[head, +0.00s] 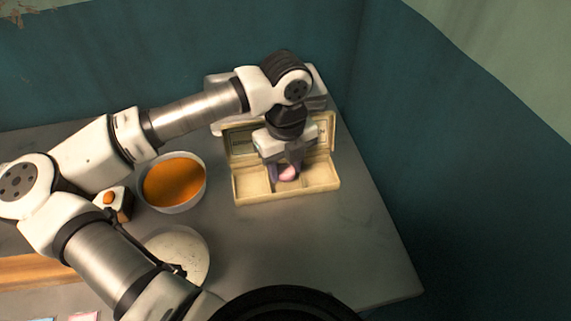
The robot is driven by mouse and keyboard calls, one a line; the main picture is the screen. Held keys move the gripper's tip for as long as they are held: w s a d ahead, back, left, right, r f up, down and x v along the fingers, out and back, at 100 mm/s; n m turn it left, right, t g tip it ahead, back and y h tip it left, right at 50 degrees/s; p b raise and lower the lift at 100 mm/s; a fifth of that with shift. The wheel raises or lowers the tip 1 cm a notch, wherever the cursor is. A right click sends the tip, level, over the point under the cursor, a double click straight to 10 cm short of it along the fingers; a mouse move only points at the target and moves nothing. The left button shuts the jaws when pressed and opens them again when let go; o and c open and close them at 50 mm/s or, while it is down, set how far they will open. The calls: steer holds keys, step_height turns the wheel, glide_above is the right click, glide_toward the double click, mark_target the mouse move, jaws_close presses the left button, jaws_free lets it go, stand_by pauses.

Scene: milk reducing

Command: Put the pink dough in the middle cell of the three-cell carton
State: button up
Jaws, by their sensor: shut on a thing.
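The three-cell carton (250,197) is a pale yellow tray with a raised back panel, standing at the back right of the grey table. My gripper (286,171) points down over the carton's middle cell and is shut on the pink dough (289,174). The dough shows as a small pink lump between the fingers, at or just above the middle cell. I cannot tell whether it touches the floor of the cell. The left and right cells look empty where they show. My wrist hides part of the back panel.
A bowl of orange content (174,183) stands left of the carton. A pale round dish (180,250) lies nearer, partly behind my arm. A small white block with an orange spot (112,203) is at left. The table (310,247) is clear in front of the carton.

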steer(key=o, duration=1)
steer(key=shift+r, duration=0.1)
steer(key=shift+d+r+b, duration=0.1)
steer(key=shift+r+b, duration=0.9)
steer(key=shift+r, duration=5.85)
